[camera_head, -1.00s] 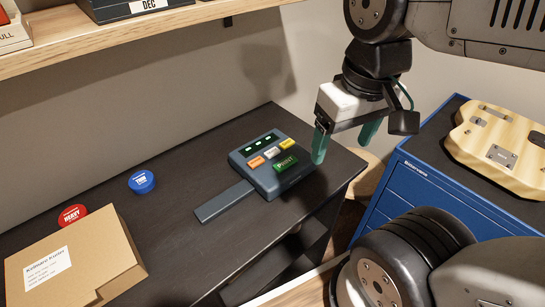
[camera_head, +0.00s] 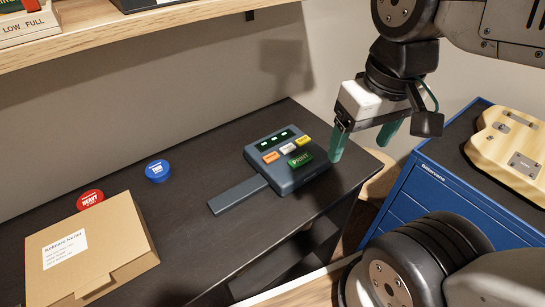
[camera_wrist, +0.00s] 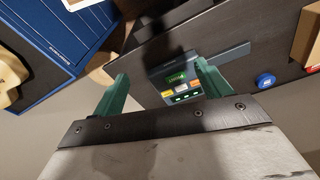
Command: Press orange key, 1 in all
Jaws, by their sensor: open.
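The dark grey keypad device (camera_head: 290,180) lies on the black table, with a row of small green displays along its far side. Its orange key (camera_head: 271,157) is at the left of a row with a white key (camera_head: 288,149) and a yellow key (camera_head: 304,142). My gripper (camera_head: 364,143) is open and empty, above and to the right of the device. In the wrist view the device (camera_wrist: 183,85) shows between the green fingers, partly hidden by the right one.
A flat dark bar (camera_head: 238,194) extends from the device. A blue round tin (camera_head: 158,170), a red round tin (camera_head: 90,199) and a cardboard box (camera_head: 88,250) are at the left. A blue cabinet (camera_head: 430,215) bearing a wooden guitar body (camera_head: 508,150) stands right. A wooden shelf (camera_head: 150,35) overhangs the back.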

